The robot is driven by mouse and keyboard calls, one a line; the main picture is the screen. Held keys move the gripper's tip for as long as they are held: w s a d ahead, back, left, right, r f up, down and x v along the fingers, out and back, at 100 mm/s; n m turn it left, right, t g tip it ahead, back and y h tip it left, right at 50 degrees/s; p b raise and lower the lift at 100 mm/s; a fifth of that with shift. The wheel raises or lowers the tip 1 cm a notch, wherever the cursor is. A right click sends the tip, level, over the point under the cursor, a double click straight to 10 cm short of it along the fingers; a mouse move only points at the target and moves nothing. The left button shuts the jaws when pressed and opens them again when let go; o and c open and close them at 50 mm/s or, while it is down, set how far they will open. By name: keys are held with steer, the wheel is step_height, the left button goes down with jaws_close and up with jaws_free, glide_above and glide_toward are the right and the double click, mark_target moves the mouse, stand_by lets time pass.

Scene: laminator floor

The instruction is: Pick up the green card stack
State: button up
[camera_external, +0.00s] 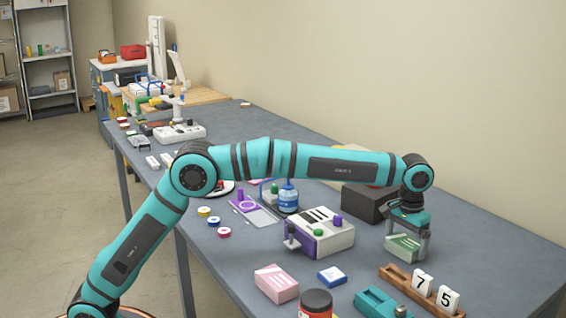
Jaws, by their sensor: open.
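The green card stack (402,248) lies on the grey table at the right, behind the wooden rack. My gripper (405,247) points down over it, with one finger on each side of the stack. The fingers are open. Whether they touch the stack's sides cannot be told from this view. The top of the stack is partly hidden by the gripper.
A wooden rack (395,279) with number tiles stands just in front of the stack. A dark box (366,205) is behind it to the left. A white and purple machine (322,238) stands left. A pink card stack (275,284) lies front left. The table's right end is clear.

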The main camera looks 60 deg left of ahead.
steer(key=c, duration=0.8)
